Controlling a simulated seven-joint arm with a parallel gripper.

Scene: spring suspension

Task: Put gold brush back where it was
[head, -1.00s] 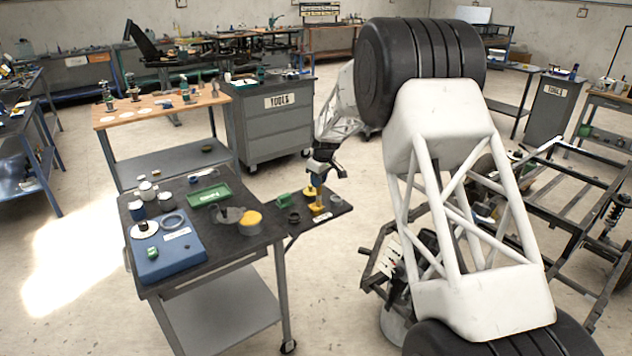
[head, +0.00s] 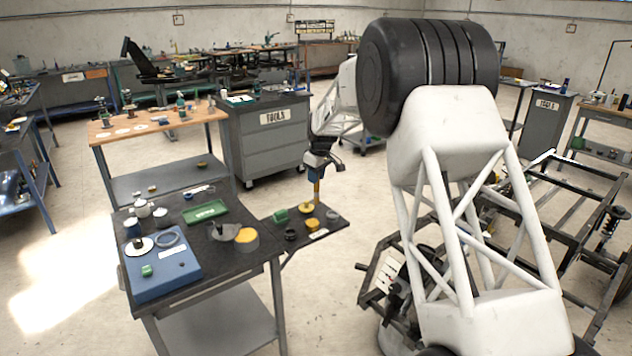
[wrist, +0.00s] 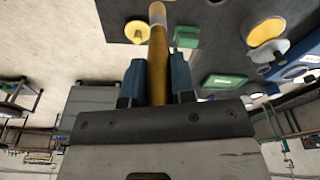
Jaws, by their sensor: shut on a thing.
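My gripper (head: 318,176) is shut on the gold brush (head: 317,189) and holds it upright, tip down, above the small dark side shelf (head: 335,226). In the wrist view, the gold brush (wrist: 158,62) stands out between the blue fingers of my gripper (wrist: 158,80). Its pale tip points away from the gripper. A yellow disc with a peg (wrist: 221,33) lies on the dark surface beside the tip. In the head view, yellow pieces (head: 312,223) sit on the shelf just below the brush. I cannot tell whether the tip touches anything.
A green block (head: 280,215) and a dark ring (head: 291,234) share the shelf. The adjoining cart (head: 226,264) holds a green tray (head: 205,211), a yellow-topped tin (head: 247,239) and a blue box (head: 160,279). A dark metal frame (head: 520,200) stands to the right.

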